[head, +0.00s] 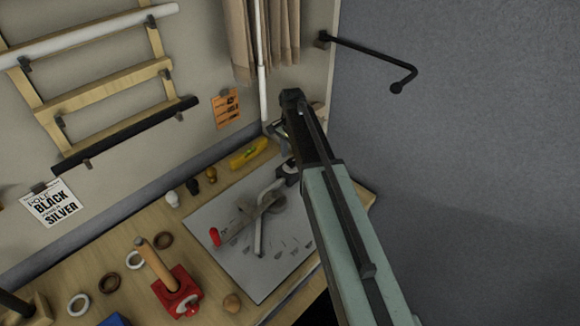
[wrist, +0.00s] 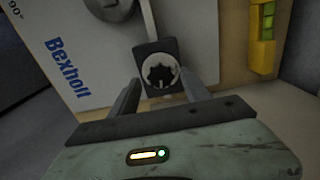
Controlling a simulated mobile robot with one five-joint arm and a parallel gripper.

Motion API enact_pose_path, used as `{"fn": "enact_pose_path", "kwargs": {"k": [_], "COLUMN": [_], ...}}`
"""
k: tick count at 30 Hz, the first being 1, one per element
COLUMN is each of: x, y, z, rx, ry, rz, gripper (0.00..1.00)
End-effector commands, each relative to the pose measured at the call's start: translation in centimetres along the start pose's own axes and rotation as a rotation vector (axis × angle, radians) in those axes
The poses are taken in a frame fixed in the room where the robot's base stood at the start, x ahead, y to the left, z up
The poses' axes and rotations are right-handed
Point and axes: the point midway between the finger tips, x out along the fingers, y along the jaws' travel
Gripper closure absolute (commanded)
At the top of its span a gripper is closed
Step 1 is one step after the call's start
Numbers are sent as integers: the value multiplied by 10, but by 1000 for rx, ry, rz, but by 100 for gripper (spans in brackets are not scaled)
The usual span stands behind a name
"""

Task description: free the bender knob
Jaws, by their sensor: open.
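The bender knob (wrist: 160,74) is a dark star-shaped knob within a pale ring on a black block in the wrist view. My gripper (wrist: 160,80) is open, its two grey fingers on either side of the knob's block. I cannot tell whether they touch it. In the head view, the bender (head: 259,207), with a red-tipped handle (head: 215,236), lies on a grey plate (head: 222,262). My arm reaches over the plate's right side in the head view, and the fingers are not clear there.
A yellow level (head: 248,153) lies behind the plate and shows in the wrist view (wrist: 262,35). Small knobs (head: 192,187) stand left of it. A black wall bracket (head: 370,55) juts out at right.

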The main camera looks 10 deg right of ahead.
Motion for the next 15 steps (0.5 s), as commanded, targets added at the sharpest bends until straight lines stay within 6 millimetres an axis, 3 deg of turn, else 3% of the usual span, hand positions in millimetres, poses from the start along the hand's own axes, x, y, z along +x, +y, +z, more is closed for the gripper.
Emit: {"fn": "enact_pose_path", "kwargs": {"k": [2,10,15], "x": [13,11,11], "y": [0,0,1], "z": [0,-1,-1], "rx": [0,1,1], "ry": [0,0,0], "rz": [0,0,0], "gripper": [44,44,92]}}
